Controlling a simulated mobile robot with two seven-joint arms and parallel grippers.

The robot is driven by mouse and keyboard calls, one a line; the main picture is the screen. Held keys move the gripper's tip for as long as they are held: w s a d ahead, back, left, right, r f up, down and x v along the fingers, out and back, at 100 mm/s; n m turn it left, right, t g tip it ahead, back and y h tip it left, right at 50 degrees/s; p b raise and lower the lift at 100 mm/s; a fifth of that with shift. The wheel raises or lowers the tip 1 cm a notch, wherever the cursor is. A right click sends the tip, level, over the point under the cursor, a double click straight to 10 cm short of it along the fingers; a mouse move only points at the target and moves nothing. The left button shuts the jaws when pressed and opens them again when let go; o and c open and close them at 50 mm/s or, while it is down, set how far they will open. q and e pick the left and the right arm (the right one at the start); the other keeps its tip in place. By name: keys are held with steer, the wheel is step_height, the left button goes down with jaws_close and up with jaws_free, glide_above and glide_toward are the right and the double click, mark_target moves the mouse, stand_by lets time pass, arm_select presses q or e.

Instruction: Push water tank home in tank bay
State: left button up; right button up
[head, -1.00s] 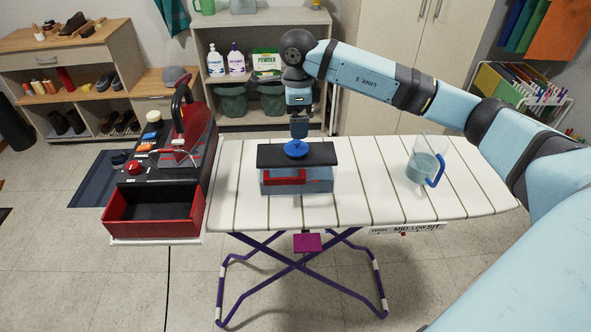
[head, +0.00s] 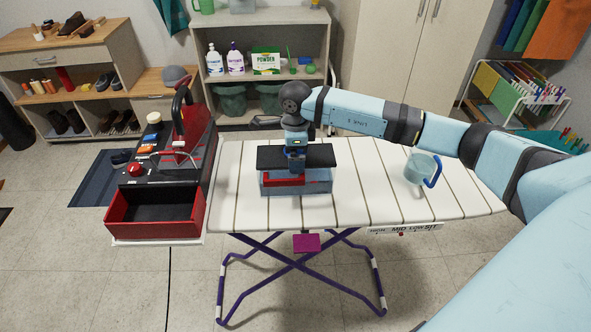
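The water tank (head: 318,188), a translucent light-blue box with a black top and a red handle (head: 275,180), sits on the white slatted ironing board. The open red tank bay (head: 155,234) is at the front of the black and red steam station, left of the board, and looks empty. My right gripper (head: 297,165) points down over the middle of the tank, at the front of its black top near the red handle. Its fingertips are small and partly hidden, so I cannot tell whether it is open or touching. My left gripper is not in view.
A clear jug with a blue handle (head: 419,170) stands on the ironing board (head: 370,200) to the right, below my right arm. The steam station (head: 150,168) stands at the board's left end. Bare board lies between tank and jug.

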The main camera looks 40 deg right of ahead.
steer(key=c, duration=1.3)
steer(key=shift+c, duration=0.8)
steer(key=shift+r, duration=0.15)
